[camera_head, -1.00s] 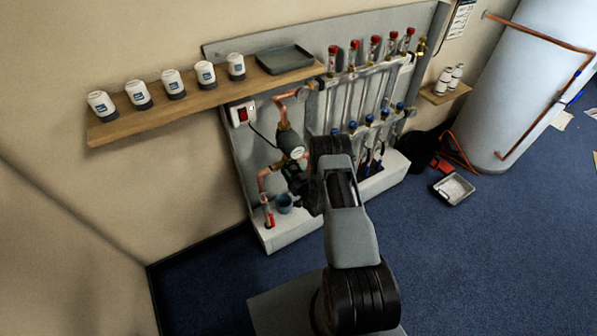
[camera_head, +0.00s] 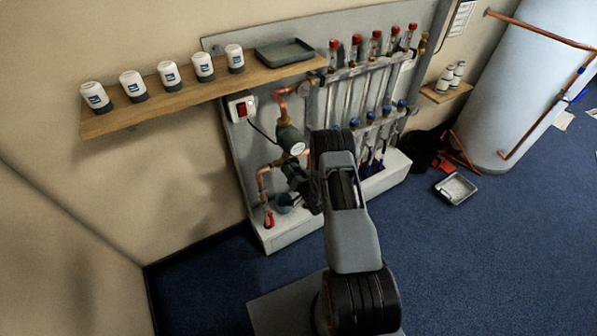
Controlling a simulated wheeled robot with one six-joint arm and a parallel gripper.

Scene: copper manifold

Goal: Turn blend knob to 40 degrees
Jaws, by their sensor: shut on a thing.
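My gripper (camera_head: 292,173) is at the copper pipework below the pump (camera_head: 291,138), at the lower left of the manifold board. It is small and dark here, and my wrist covers much of it. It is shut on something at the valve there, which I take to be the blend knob. The knob is hidden behind the gripper, so its angle and any scale marks cannot be read.
The manifold (camera_head: 368,95) with red and blue caps rises to the right. A wooden shelf (camera_head: 205,94) with white bottles is above left.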

